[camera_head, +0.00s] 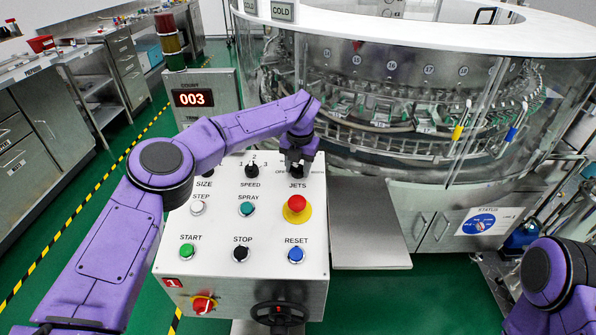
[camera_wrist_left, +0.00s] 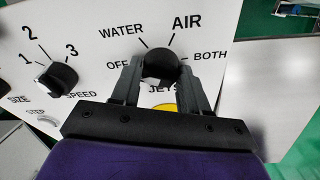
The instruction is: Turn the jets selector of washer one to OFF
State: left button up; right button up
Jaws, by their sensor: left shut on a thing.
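The jets selector, a round black knob (camera_wrist_left: 160,64), stands on the white control panel (camera_head: 222,228), above the word JETS. In the left wrist view OFF, WATER, AIR and BOTH are printed around it. My left gripper (camera_wrist_left: 160,82) is shut on the knob, with one dark finger on each side. In the head view the left gripper (camera_head: 297,170) comes down over the knob and hides most of it. I cannot tell which word the knob points to. My right gripper is not in view; only my right arm shows at the lower right.
The speed knob (camera_head: 252,171) is left of the jets selector. A red mushroom button (camera_head: 297,204) on a yellow base sits just below JETS. Several push buttons fill the lower panel. A red plate marked 1 (camera_head: 172,283) is on its front. The glazed rotary washer (camera_head: 400,95) stands behind.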

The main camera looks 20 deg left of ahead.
aim_at(298, 174)
pick_arm(q)
jog(key=shift+f+n+b, duration=0.1)
jog(key=shift+n+b, duration=0.9)
jog(key=shift+n, duration=0.9)
jog(key=o, duration=1)
jog(key=shift+d, duration=0.1)
jog(key=shift+r, duration=0.2)
jog(key=r, duration=0.3)
jog(key=s+r, duration=0.1)
jog(key=r, duration=0.6)
jog(key=shift+s+d+r, duration=0.15)
jog(key=shift+d, duration=0.05)
